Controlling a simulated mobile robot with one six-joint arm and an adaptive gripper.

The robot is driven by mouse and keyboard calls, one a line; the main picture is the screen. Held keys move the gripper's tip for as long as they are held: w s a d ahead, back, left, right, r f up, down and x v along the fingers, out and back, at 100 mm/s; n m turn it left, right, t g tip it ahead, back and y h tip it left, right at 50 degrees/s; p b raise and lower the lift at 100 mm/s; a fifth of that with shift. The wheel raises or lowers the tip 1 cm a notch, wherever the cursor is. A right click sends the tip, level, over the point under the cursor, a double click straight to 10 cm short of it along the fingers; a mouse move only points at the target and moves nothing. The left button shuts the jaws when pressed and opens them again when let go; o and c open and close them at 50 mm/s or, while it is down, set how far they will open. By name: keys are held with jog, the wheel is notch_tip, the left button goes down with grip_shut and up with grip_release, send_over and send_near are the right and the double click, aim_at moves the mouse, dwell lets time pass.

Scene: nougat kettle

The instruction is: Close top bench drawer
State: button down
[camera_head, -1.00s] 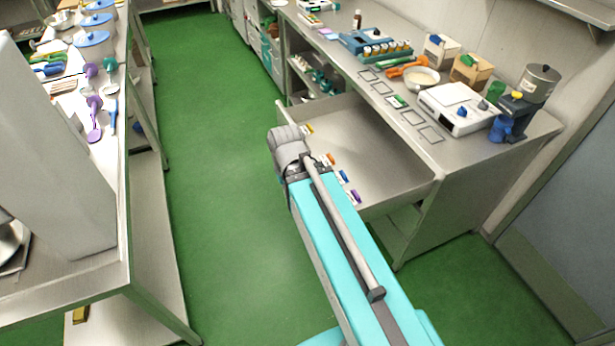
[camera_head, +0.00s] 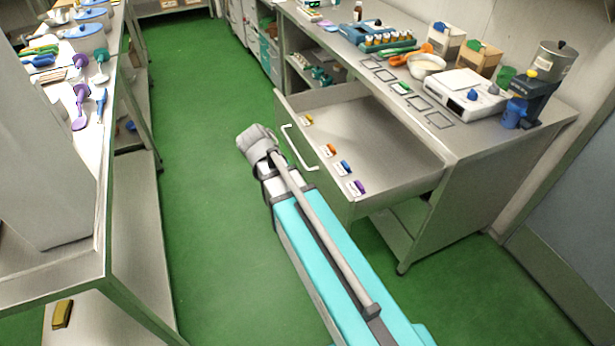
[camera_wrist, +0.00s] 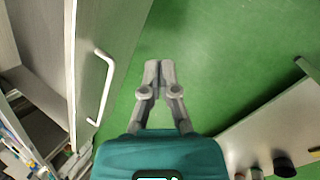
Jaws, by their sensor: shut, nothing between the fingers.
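My gripper (camera_wrist: 158,68) is shut and empty, over the green floor. It is to the right of the handle and apart from it. In the head view the fingers are hidden by my arm, which reaches up beside the drawer.
The bench top (camera_head: 470,135) holds a scale (camera_head: 466,95), a grinder (camera_head: 535,90), boxes and a bottle rack. A second steel bench (camera_head: 115,240) stands across the aisle at left. The green floor (camera_head: 205,120) between them is clear. An open shelf is under the drawer.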

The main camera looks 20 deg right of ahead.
aim_at(309, 165)
jog(key=w+a+f+n+h+b, duration=0.3)
jog(key=w+f+n+h+b, duration=0.9)
jog(key=b, duration=1.8)
jog(key=w+f, duration=0.3)
jog(key=w, duration=0.2)
jog(key=shift+w+n+t+h, duration=0.15)
jog(key=shift+n+t+h, duration=0.15)
jog(key=shift+t+h, duration=0.1)
jog(key=shift+f, duration=0.1)
jog(key=d, duration=1.4)
jog(key=shift+w, duration=0.25)
